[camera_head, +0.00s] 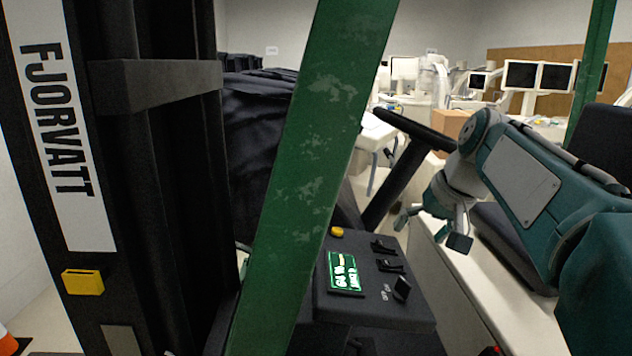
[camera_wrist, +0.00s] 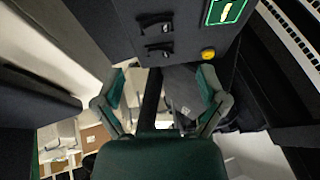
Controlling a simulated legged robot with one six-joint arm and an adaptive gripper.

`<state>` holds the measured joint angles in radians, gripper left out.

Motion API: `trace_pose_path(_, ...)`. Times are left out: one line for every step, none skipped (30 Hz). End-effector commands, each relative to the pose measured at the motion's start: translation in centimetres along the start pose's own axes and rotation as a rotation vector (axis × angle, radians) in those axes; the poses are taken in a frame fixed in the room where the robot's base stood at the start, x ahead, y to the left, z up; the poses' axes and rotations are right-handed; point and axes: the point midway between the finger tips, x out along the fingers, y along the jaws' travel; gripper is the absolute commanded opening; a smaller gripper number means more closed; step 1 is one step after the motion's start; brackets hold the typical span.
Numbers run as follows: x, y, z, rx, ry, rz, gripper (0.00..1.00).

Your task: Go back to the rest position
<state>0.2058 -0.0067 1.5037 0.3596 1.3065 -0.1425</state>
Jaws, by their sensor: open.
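My gripper (camera_head: 430,232) hangs below my teal arm at the right of the head view, fingers spread and pointing down. It is apart from the dark control panel (camera_head: 365,308), which lies to its lower left with a lit green display, switches and a yellow button. In the wrist view my gripper (camera_wrist: 162,76) shows two green-grey fingers wide apart with nothing gripped between them. The panel (camera_wrist: 182,38) shows beyond the fingers at the top of that view.
A scratched green post (camera_head: 305,160) crosses the head view. A black mast (camera_head: 165,150) with a FJORVATT label stands at left. The steering wheel (camera_head: 415,130) is close behind my gripper. A dark seat (camera_head: 505,235) is at right. Monitors (camera_head: 522,75) and white equipment stand further back.

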Motion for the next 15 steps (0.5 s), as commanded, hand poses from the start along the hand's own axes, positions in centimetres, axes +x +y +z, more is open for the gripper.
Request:
trace_pose_path(-0.1,-0.3,1.5,-0.006,0.002,0.015,0.91)
trace_pose_path(-0.1,-0.4,2.3,-0.007,0.005,0.025,0.91)
trace_pose_path(0.0,-0.5,3.3,-0.01,0.007,0.037,0.91)
trace_pose_path(0.0,-0.5,4.1,-0.013,0.01,0.047,0.91)
trace_pose_path(0.1,-0.6,4.9,-0.015,0.011,0.055,0.91)
trace_pose_path(0.2,-0.6,6.0,-0.019,0.014,0.069,0.91)
trace_pose_path(0.3,-0.6,6.8,-0.023,0.017,0.077,0.91)
trace_pose_path(0.4,-0.6,7.6,-0.026,0.019,0.086,0.91)
trace_pose_path(0.5,-0.6,8.7,-0.031,0.022,0.098,0.91)
trace_pose_path(0.7,-0.5,9.6,-0.034,0.024,0.107,0.91)
trace_pose_path(0.8,-0.5,10.4,-0.038,0.028,0.116,0.91)
trace_pose_path(1.0,-0.4,11.5,-0.045,0.031,0.127,0.91)
trace_pose_path(1.1,-0.3,12.3,-0.05,0.035,0.135,0.91)
trace_pose_path(1.3,-0.2,13.2,-0.055,0.037,0.144,0.91)
trace_pose_path(1.6,-0.1,14.3,-0.061,0.042,0.154,0.91)
